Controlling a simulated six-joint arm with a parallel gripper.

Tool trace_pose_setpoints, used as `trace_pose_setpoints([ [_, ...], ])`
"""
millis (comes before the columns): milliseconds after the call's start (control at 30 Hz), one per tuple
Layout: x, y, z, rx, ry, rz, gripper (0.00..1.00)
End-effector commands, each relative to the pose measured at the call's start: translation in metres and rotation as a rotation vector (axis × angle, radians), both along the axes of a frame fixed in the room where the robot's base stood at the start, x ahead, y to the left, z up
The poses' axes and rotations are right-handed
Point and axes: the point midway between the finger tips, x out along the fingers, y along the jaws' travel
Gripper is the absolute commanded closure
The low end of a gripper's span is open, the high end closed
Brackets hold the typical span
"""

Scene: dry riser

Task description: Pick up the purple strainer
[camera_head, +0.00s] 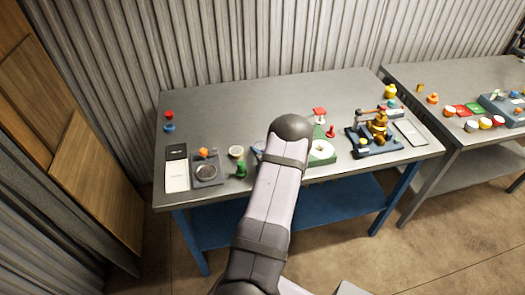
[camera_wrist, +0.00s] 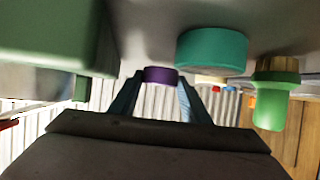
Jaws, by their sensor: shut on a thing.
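The purple strainer (camera_wrist: 160,75) shows in the wrist view as a short purple cylinder between the two fingertips. My gripper (camera_wrist: 160,88) is shut on it, with one finger at each side. I cannot tell from this view whether the strainer touches the table or hangs above it. In the head view my arm covers the gripper and most of the area around it.
A teal round piece (camera_wrist: 212,50) and a green piece with a yellowish top (camera_wrist: 276,90) are right of the strainer in the wrist view. A large green block (camera_wrist: 55,30) is at left. The grey table (camera_head: 255,105) has free room at the back.

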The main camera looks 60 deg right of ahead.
Motion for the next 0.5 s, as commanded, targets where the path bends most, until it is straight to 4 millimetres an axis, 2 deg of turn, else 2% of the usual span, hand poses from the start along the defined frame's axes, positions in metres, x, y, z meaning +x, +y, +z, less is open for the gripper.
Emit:
trace_pose_setpoints([
  [500,0.0,0.0,0.068,-0.004,-0.001,0.001,0.8],
])
